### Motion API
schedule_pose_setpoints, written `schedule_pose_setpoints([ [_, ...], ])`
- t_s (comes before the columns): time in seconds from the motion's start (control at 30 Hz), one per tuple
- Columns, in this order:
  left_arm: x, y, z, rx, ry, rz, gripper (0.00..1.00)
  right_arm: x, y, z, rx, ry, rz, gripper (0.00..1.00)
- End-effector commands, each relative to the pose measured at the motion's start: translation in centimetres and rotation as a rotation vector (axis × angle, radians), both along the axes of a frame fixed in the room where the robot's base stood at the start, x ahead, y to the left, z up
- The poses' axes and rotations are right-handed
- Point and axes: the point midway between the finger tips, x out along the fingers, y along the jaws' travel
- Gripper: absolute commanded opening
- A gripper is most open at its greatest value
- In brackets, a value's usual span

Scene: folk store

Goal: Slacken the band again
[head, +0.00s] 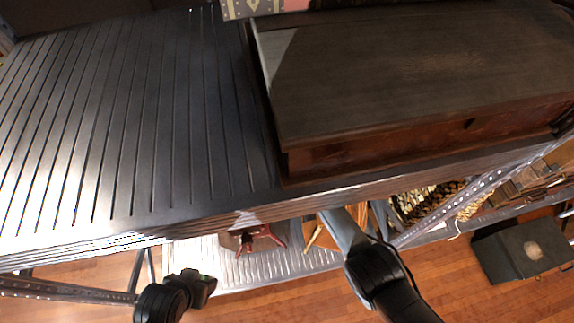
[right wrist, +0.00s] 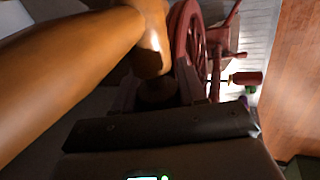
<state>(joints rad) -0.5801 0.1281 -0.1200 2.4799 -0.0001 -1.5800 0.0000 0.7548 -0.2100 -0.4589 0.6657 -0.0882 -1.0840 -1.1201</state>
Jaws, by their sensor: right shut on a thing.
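A dark red spinning wheel (right wrist: 190,40) stands close in the right wrist view, its rim and spokes partly cut off by the wood in front. In the head view a small red wooden frame (head: 262,238) shows on the lower shelf. My right gripper (right wrist: 157,88) is shut on a turned brown wooden piece (right wrist: 150,45) beside the wheel. In the head view the right arm reaches under the upper shelf, which hides its fingers. I cannot make out the band. My left gripper (head: 203,287) hangs in front of the shelf, away from the wheel; its jaw opening is unclear.
A large dark wooden chest (head: 400,75) stands on the ribbed metal upper shelf (head: 120,110), whose front edge overhangs the work area. The lower shelf (head: 210,260) also holds baskets (head: 430,200) at right. A dark box (head: 525,250) is on the wooden floor. The upper shelf's left half is clear.

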Motion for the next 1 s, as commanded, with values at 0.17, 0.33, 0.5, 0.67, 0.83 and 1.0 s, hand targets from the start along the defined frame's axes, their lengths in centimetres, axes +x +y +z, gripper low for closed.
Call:
schedule_pose_setpoints([
  [0.17,0.00,-0.02,-0.30,-0.001,0.000,0.001,0.62,-0.14,-0.19,-0.33,-0.008,0.043,-0.002,0.11],
  [0.33,0.00,-0.12,-0.33,-0.005,0.001,0.003,0.62,-0.23,-0.19,-0.42,-0.009,0.056,-0.002,0.11],
  [0.5,0.01,-0.28,-0.31,-0.012,0.000,0.008,0.62,-0.25,-0.21,-0.45,-0.009,0.057,-0.001,0.11],
  [0.67,0.03,-0.33,-0.30,-0.014,0.000,0.009,0.62,-0.27,-0.23,-0.49,-0.010,0.057,-0.002,0.44],
  [0.83,0.03,-0.31,-0.29,-0.013,0.000,0.008,0.62,-0.20,-0.17,-0.35,-0.008,0.055,-0.001,0.61],
  [1.0,0.02,-0.22,-0.28,-0.009,0.000,0.006,0.62,-0.16,-0.10,-0.24,-0.007,0.053,0.000,0.61],
])
